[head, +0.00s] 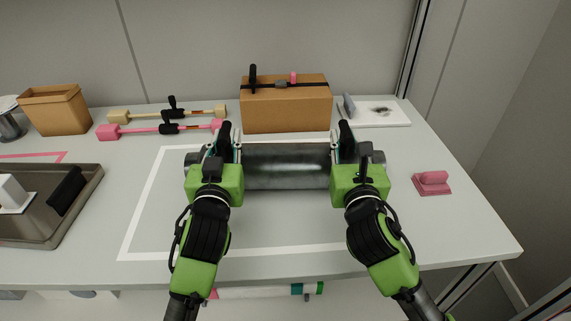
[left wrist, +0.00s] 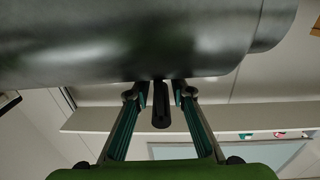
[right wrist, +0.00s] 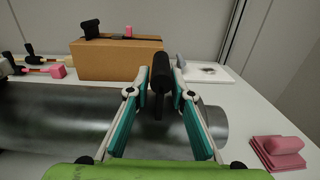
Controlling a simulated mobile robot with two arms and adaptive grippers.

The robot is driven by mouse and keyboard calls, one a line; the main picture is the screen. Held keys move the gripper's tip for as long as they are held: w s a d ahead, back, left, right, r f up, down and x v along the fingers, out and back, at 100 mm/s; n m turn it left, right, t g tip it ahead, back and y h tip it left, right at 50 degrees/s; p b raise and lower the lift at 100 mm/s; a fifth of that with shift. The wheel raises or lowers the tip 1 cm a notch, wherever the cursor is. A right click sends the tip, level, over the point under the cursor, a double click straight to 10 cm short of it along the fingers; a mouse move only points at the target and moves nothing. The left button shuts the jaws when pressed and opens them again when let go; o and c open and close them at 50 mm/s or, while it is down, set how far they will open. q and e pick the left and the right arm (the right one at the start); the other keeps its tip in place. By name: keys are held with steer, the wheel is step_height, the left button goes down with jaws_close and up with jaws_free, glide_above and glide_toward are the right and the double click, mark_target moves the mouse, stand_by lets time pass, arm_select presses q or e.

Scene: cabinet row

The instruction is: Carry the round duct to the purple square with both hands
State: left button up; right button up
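The round duct (head: 287,166) is a grey metal cylinder lying crosswise in the head view, over the white-outlined area of the counter. I cannot tell whether it touches the counter. My left gripper (head: 225,140) is at its left part; the left wrist view shows the fingers (left wrist: 160,96) closed in around a black handle (left wrist: 160,110) below the duct (left wrist: 130,40). My right gripper (head: 346,140) is at its right part; in the right wrist view its fingers (right wrist: 162,80) are closed in on another black handle (right wrist: 160,68). No purple square is visible; a white outline (head: 142,202) shows.
A cardboard box (head: 286,108) stands behind the duct. Pink and tan bar tools (head: 160,128) lie back left, a metal tray (head: 88,205) at left, a pink block (head: 432,182) at right. A white board (head: 381,110) lies back right. The front counter is clear.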

mark_target(224, 128)
arm_select(q)
jaws_close()
arm_select(e)
jaws_close()
